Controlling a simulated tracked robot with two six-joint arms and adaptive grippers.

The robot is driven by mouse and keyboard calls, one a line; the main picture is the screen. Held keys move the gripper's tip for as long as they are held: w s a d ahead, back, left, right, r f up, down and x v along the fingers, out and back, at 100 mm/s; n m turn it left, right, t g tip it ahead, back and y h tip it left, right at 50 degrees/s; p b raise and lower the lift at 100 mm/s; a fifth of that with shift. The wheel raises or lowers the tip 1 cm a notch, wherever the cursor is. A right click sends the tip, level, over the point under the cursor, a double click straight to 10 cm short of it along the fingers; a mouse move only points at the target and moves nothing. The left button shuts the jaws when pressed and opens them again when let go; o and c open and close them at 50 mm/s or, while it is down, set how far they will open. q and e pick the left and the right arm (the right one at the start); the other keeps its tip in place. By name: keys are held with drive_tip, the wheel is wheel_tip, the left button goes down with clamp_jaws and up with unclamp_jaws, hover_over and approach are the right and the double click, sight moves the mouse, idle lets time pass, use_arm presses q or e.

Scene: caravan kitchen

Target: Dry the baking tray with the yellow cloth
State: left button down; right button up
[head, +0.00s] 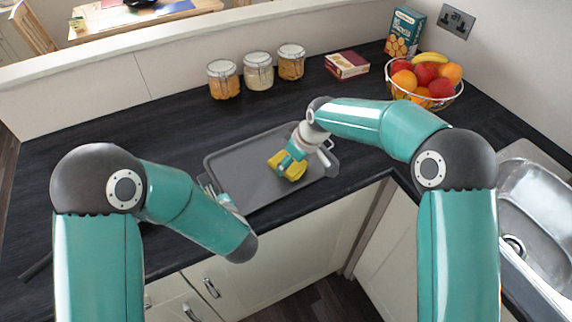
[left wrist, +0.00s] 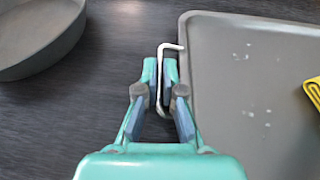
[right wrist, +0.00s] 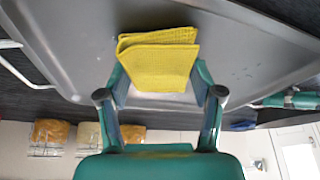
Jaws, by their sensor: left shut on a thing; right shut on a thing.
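The grey baking tray (head: 235,165) lies flat on the dark worktop near its front edge. My left gripper (left wrist: 160,68) is shut on the tray's pale wire handle (left wrist: 170,47) at its left end. Several whitish drops mark the tray floor (left wrist: 285,90) near that handle. My right gripper (right wrist: 158,82) is shut on the folded yellow cloth (right wrist: 160,60); in the head view the cloth (head: 291,171) is over the right half of the tray. The cloth seems to lie on the tray, but contact underneath is hidden. Small marks also show on the tray in the right wrist view.
A round grey pan (left wrist: 35,40) stands left of the tray. Behind the tray are glass jars (head: 258,71), a dark red box (head: 347,65), a biscuit box (head: 404,32) and a fruit basket (head: 425,95). The sink (head: 535,210) is at right.

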sight(279, 176)
drive_tip(key=shift+w+d, duration=0.95)
drive_tip(key=shift+w, duration=0.1)
drive_tip(key=shift+w+a+f, duration=0.1)
drive_tip(key=shift+w+a, duration=0.3)
drive_tip(key=shift+w, duration=0.3)
drive_tip(key=shift+w+a+f, duration=0.1)
drive_tip(key=shift+w+a, duration=0.3)
drive_tip(key=shift+w, duration=0.3)
drive_tip(key=shift+w+a, duration=0.4)
drive_tip(key=shift+w, duration=0.3)
